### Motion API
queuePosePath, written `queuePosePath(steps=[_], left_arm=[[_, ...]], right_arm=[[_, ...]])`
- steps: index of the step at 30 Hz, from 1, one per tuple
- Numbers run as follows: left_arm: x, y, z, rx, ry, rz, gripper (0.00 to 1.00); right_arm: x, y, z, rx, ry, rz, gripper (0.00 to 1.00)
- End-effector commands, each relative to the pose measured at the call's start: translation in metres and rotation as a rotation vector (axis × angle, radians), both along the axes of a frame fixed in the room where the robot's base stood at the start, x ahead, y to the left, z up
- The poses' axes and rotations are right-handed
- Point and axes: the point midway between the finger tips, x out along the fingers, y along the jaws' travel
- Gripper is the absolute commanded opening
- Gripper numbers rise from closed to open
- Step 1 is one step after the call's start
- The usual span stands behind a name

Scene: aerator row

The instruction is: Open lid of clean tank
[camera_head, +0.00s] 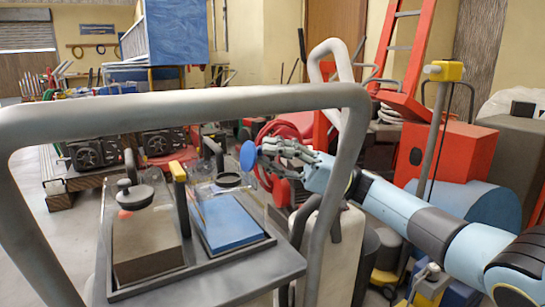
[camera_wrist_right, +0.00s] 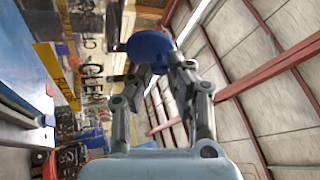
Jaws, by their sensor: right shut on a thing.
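The clean tank (camera_head: 231,220) is a clear box with blue liquid, on the right side of the dark tray in the head view. A dark round ring (camera_head: 229,180) shows on its top, with no lid over it. My right gripper (camera_head: 262,153) is shut on a blue round lid (camera_head: 248,157), held tilted above and to the right of the ring, apart from the tank. In the right wrist view the blue lid (camera_wrist_right: 150,46) sits between the fingertips. My left gripper is out of view.
A second tank (camera_head: 147,240) with brown liquid and a dark knobbed lid (camera_head: 134,194) stands to the left on the same tray (camera_head: 205,277). A thick grey handle frame (camera_head: 200,102) arches over the tanks. A yellow-topped post (camera_head: 179,172) stands between them.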

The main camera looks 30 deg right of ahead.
Motion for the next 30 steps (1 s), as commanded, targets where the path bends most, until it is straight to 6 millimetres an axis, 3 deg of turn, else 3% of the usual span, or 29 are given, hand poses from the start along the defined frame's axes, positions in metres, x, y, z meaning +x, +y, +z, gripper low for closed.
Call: queuePosePath(steps=[1,2,7,19,30], left_arm=[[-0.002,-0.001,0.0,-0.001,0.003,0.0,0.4],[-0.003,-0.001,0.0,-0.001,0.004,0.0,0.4],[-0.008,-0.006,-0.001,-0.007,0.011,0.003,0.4],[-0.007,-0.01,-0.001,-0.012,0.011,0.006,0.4],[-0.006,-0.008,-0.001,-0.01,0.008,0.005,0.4]], right_arm=[[0.0,0.0,0.0,0.0,0.001,0.0,0.0],[0.0,0.0,0.0,0.0,0.0,0.0,0.19],[0.0,0.0,0.0,0.0,0.0,0.0,0.41],[-0.004,-0.01,-0.006,-0.002,0.003,0.0,0.41],[-0.029,-0.077,-0.036,-0.002,0.003,-0.002,0.41]])
